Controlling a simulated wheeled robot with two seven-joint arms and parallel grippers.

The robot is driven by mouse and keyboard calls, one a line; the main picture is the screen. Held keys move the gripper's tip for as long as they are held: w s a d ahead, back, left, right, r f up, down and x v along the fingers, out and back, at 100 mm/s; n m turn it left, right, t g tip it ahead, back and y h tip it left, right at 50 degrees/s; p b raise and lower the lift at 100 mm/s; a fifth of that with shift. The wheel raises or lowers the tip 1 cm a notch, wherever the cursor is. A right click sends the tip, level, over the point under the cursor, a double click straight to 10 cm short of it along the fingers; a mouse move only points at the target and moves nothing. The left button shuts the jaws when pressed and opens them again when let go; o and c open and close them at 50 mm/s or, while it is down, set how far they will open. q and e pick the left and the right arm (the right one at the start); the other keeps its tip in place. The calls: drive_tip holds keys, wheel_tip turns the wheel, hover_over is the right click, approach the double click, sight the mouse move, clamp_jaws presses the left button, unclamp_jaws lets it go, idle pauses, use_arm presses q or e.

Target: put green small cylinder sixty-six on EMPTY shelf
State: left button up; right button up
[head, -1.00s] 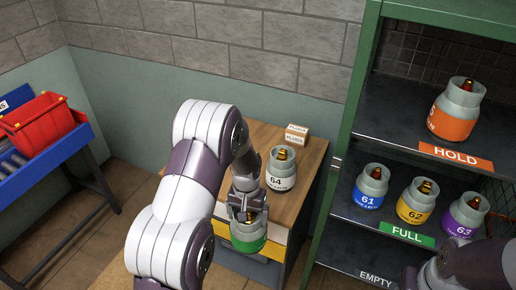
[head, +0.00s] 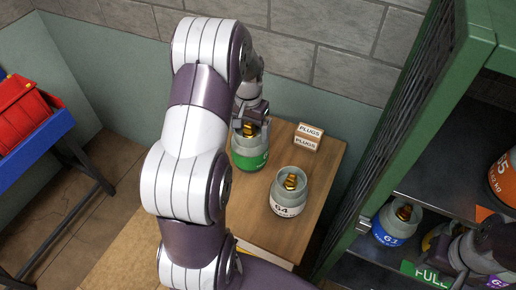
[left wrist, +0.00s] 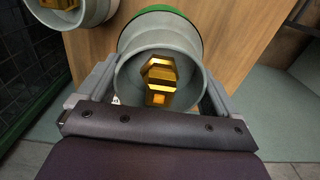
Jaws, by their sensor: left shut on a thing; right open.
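The green small cylinder (head: 250,152), grey on top with a brass valve, is held by my left gripper (head: 251,112) above or on the wooden tabletop; I cannot tell if it touches. Its number is not readable. In the left wrist view the cylinder (left wrist: 160,72) is upright between the two fingers, which are shut on its grey collar. My right gripper (head: 457,268) is open at the lower right, partly cut off, in front of the shelf rack. The rack's FULL label (head: 428,274) shows at the bottom; the EMPTY shelf is out of view.
White cylinder 64 (head: 288,193) stands on the table (head: 262,230), close to the right of the green one. The green rack frame (head: 440,130) rises at the right, with blue cylinder 61 (head: 390,226) and an orange cylinder (head: 504,178) inside.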

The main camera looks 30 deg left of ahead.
use_arm(q)
drive_tip(key=f+p, duration=0.2)
drive_tip(key=f, duration=0.7)
drive_tip(key=shift+s+f+p, duration=0.2)
drive_tip(key=shift+p, duration=0.2)
drive_tip(key=shift+f, duration=0.15)
drive_tip(key=shift+s+d+f, duration=0.1)
drive_tip(key=o, duration=1.7)
drive_tip(key=shift+f, duration=0.1)
